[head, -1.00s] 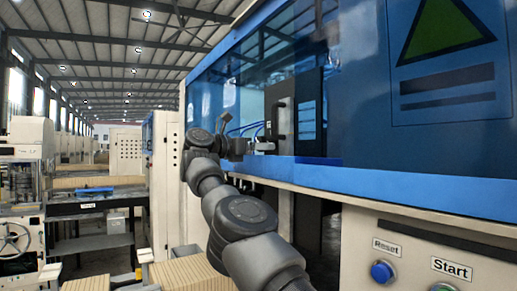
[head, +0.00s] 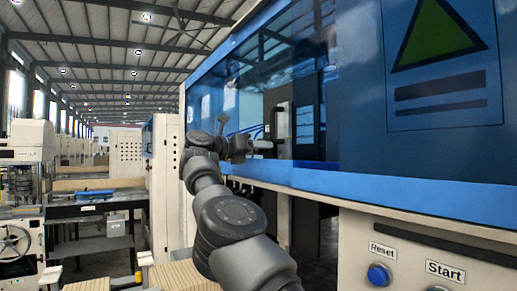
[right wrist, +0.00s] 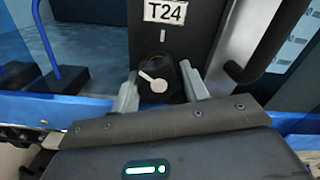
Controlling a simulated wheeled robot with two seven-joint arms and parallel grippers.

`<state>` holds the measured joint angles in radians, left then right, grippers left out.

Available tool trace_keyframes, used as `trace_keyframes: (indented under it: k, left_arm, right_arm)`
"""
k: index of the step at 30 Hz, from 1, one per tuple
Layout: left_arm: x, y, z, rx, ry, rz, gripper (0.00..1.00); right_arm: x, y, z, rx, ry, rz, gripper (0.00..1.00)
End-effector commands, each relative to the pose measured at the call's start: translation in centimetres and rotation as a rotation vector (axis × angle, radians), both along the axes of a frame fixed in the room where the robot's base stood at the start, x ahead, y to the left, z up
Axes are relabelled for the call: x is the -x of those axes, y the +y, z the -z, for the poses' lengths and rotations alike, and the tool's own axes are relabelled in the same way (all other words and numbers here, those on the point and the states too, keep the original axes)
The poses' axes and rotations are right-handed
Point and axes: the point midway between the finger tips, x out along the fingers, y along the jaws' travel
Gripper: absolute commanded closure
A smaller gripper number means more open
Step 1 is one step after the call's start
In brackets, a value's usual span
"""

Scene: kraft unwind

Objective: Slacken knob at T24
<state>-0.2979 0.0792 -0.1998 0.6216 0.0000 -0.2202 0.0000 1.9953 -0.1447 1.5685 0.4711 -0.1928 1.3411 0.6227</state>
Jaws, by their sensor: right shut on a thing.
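The T24 label (right wrist: 165,11) is on a dark panel in the right wrist view, with a short white tick mark below it. Under the tick is a black knob (right wrist: 176,88) with a pale round centre and a pointer that points up and left. My right gripper (right wrist: 160,90) has one finger on each side of the knob and is shut on it. In the head view my right gripper (head: 264,145) reaches into the blue machine's opening at the dark panel (head: 279,125); the knob is too small to make out there. My left gripper is not in view.
A black handle (right wrist: 262,45) stands right of the knob, and a blue cable (right wrist: 46,40) hangs at left. The machine's blue lower ledge (head: 330,180) runs below my right arm. Reset (head: 379,274) and Start (head: 445,272) controls are at lower right.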

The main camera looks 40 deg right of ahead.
Motion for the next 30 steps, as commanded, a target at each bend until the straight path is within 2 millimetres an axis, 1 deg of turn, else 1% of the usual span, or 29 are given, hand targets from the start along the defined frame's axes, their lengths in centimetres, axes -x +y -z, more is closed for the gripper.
trace_keyframes:
  k: [2, 9, 10, 14, 23, 26, 29, 30]
  left_arm:
    - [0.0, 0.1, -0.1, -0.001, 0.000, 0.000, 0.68]
    - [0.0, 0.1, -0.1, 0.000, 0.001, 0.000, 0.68]
    - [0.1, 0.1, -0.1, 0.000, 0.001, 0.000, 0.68]
    - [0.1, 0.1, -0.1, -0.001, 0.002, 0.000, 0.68]
    - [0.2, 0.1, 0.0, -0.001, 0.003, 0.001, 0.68]
    - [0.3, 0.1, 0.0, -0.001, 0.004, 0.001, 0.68]
    - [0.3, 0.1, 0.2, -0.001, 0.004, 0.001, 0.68]
    - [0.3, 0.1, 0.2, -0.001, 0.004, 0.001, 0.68]
  right_arm:
    - [0.0, 0.0, 0.1, -0.007, 0.036, 0.002, 0.78]
    - [0.0, 0.0, 0.1, -0.007, 0.037, 0.002, 0.78]
    - [0.0, 0.0, 0.1, -0.007, 0.037, 0.002, 0.51]
    - [0.0, 0.0, 0.1, -0.006, 0.037, 0.002, 0.34]
    - [0.0, 0.1, 0.0, -0.004, 0.035, 0.000, 0.33]
    - [-0.1, 0.9, 0.0, -0.004, 0.035, -0.002, 0.33]
    - [-0.3, 2.5, 0.0, -0.002, 0.035, -0.003, 0.33]
    - [-0.4, 3.3, 0.0, -0.002, 0.035, -0.003, 0.33]
